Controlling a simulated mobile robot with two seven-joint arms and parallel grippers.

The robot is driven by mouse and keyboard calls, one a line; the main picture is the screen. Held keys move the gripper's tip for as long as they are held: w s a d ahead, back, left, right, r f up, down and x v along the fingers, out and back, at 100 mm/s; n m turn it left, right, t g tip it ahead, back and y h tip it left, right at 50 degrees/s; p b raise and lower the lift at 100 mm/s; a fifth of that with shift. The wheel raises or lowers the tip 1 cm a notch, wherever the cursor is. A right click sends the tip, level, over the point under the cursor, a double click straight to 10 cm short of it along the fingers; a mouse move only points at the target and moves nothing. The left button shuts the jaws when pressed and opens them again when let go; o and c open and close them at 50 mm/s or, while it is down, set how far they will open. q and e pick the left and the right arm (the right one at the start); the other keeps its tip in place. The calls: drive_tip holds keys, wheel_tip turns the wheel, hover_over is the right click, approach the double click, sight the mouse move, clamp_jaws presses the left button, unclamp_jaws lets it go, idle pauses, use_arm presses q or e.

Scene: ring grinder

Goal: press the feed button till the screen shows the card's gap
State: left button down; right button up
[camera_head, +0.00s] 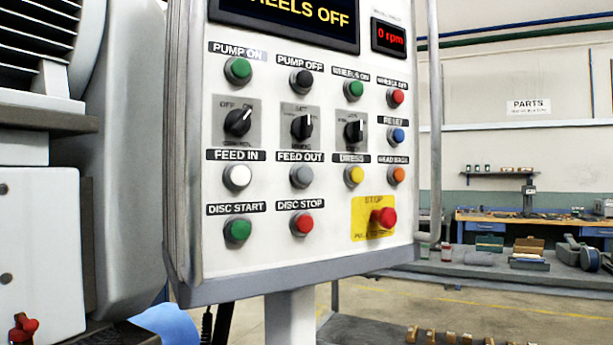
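The control panel (270,235) fills the middle of the head view. The white button under the FEED IN label (237,177) is at its left. The grey button under FEED OUT (302,176) is right of it. The screen (290,18) is cut off by the top edge; its visible line ends in "HEELS OFF" in yellow, and no gap value shows. A small red display (390,38) reads 0 rpm. I see no card with a gap on it. Neither of my grippers is in view.
A red stop knob (383,217) on a yellow plate sticks out at the panel's lower right. Green DISC START (237,230) and red DISC STOP (302,223) buttons sit below the feed buttons. A metal rail (434,120) runs along the panel's right side. Grey machinery (130,150) stands close left.

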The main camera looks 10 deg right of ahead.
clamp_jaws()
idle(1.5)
